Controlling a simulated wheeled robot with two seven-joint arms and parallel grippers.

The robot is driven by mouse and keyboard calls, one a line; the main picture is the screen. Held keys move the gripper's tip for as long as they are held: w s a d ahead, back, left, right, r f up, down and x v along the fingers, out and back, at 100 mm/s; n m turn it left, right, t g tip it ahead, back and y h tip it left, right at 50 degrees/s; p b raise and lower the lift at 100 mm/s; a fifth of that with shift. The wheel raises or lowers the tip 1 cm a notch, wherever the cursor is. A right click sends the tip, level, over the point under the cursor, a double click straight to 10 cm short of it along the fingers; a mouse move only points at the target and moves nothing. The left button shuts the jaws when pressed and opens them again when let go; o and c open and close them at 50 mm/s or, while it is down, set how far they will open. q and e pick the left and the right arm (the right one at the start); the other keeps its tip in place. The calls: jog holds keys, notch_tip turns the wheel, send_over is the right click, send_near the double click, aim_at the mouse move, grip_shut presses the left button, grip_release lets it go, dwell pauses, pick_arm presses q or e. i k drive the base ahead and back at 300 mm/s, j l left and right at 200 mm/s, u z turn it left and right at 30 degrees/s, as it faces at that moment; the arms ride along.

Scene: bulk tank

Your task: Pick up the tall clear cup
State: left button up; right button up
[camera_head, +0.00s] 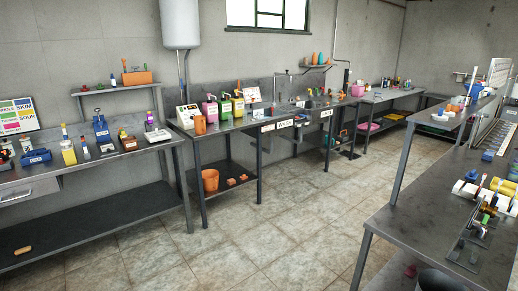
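I cannot make out a tall clear cup in the head view; many items on the benches are too small to tell. Neither of my grippers shows. The left bench (90,172) carries several small bottles and devices, among them a yellow-bodied container (68,152) and a blue device (101,128). An orange cup (200,125) stands at the near left end of the middle bench (222,127).
A right-hand bench (415,215) with rollers and a small metal stand (470,245) fills the near right. The tiled floor (290,220) between benches is clear.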

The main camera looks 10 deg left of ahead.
aim_at(244, 112)
jog(key=i+j+u, duration=0.1)
jog(key=i+u, duration=0.35)
jog(key=i, duration=1.8)
